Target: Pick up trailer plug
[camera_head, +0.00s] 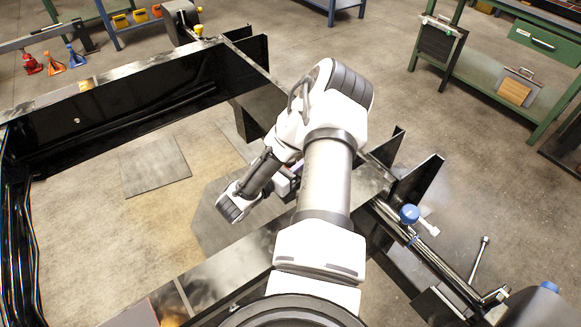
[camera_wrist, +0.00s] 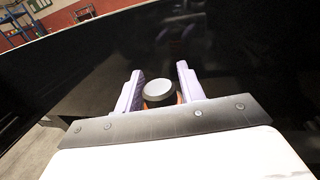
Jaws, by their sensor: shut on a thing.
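My gripper (camera_wrist: 161,70) shows in the wrist view with two pale lavender fingers. They are shut on the trailer plug (camera_wrist: 159,93), a round piece with a grey cap and some orange beneath it. The plug sits between the fingers, close to a dark, glossy chassis surface; whether it touches that surface I cannot tell. The wrist's grey plate hides the lower part of the plug. In the head view my arm hides most of the gripper and the plug cannot be made out.
The black chassis frame (camera_head: 140,108) spans the left and middle of the head view. Upright black plates (camera_head: 418,178) and a blue-knobbed part (camera_head: 409,214) stand right of my arm. A green bench (camera_head: 490,75) is at the upper right. Open floor lies between frame and bench.

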